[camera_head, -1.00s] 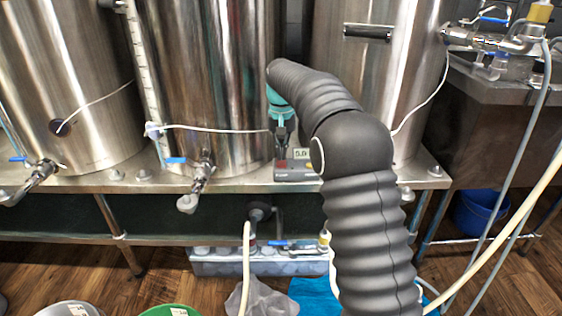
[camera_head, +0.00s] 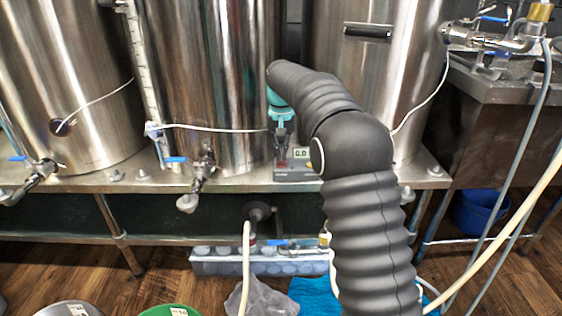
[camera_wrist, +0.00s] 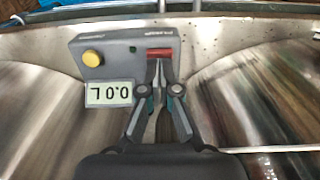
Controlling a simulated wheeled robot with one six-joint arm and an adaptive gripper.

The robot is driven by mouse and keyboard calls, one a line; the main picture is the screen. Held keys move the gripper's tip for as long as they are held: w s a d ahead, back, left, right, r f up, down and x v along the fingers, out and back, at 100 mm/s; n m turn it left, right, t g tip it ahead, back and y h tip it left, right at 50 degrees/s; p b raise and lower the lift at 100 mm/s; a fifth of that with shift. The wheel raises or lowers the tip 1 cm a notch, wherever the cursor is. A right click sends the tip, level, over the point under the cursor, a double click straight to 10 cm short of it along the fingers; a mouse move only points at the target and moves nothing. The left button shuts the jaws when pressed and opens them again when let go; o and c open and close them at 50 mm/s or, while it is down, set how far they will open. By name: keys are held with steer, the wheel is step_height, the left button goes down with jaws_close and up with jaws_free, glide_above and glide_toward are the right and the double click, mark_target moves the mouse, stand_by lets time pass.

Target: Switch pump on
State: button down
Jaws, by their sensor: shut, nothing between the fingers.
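The pump's control box (camera_wrist: 115,60) is a small grey unit on the steel shelf between two tanks. It shows upside down in the wrist view, with a red switch (camera_wrist: 160,52), a yellow button (camera_wrist: 92,58), a small dark green lamp (camera_wrist: 133,49) and a display (camera_wrist: 109,94) reading 0.0 L. My gripper (camera_wrist: 158,64) is shut and empty, its fingertips at the edge of the red switch; I cannot tell if they touch it. In the head view, my gripper (camera_head: 281,146) points down at the control box (camera_head: 296,175), and the switch is hard to make out there.
Large steel tanks (camera_head: 215,85) stand close around my gripper on the steel shelf (camera_head: 100,180). A valve with a blue handle (camera_head: 203,170) is to the left of the box. Thin white cables cross the tank fronts. Hoses (camera_head: 490,235) hang on the right.

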mark_target(281, 163)
steer(key=shift+f+b, duration=0.4)
steer(key=shift+f, duration=0.55)
steer(key=shift+r, duration=0.1)
step_height(281, 163, up, 6)
steer(key=p, duration=0.6)
steer(key=shift+p, duration=0.35)
